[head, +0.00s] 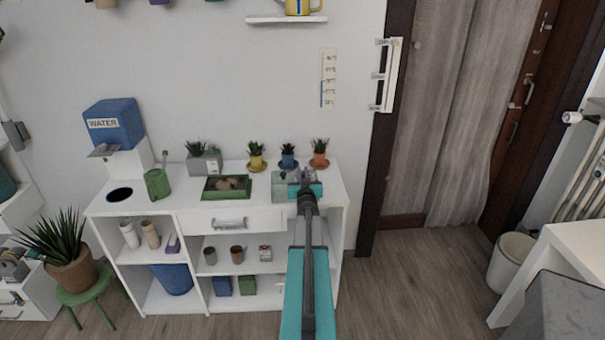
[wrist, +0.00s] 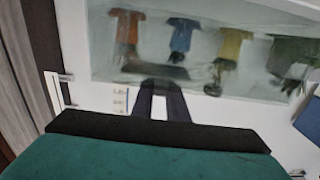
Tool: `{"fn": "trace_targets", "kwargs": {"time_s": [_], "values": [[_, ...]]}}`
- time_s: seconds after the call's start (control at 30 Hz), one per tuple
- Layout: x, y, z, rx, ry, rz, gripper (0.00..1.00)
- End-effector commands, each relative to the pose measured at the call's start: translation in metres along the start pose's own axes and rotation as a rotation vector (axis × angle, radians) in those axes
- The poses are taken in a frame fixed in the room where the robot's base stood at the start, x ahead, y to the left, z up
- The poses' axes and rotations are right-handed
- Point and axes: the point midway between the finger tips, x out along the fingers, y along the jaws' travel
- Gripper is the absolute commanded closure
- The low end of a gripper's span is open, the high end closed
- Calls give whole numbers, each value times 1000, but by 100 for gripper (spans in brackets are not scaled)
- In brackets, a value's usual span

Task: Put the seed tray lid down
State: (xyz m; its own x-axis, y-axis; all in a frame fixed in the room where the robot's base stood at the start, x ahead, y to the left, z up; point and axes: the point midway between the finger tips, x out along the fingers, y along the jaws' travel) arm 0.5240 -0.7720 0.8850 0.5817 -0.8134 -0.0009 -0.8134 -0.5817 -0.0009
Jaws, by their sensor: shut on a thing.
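The seed tray lid (head: 281,191) is a clear, greyish cover at the right part of the white desk top in the head view. My gripper (head: 305,189) is shut on it and partly hides it. In the wrist view the lid (wrist: 120,65) fills the upper part, and my gripper's dark fingers (wrist: 160,104) meet its edge. Coloured pots show through it. I cannot tell whether the lid touches the desk top or is held just above it. The green seed tray (head: 227,187) with brown contents sits uncovered to the left of the lid.
Yellow (head: 256,162), blue (head: 287,160) and orange (head: 319,159) plant pots stand behind the lid. A green watering can (head: 157,184) and a blue water dispenser (head: 115,124) are at the left. A bare strip of the white desk top (head: 332,185) lies right of the lid.

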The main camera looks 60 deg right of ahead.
Motion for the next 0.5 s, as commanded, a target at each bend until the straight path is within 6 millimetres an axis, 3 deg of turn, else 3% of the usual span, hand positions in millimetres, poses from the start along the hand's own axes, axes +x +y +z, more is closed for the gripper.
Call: {"fn": "trace_targets", "kwargs": {"time_s": [0.27,0.3,0.4,0.5], "values": [[0,0,3,0,0,0,100],[0,0,4,0,0,0,85],[0,0,3,0,0,0,68],[0,0,3,0,0,0,68]]}}
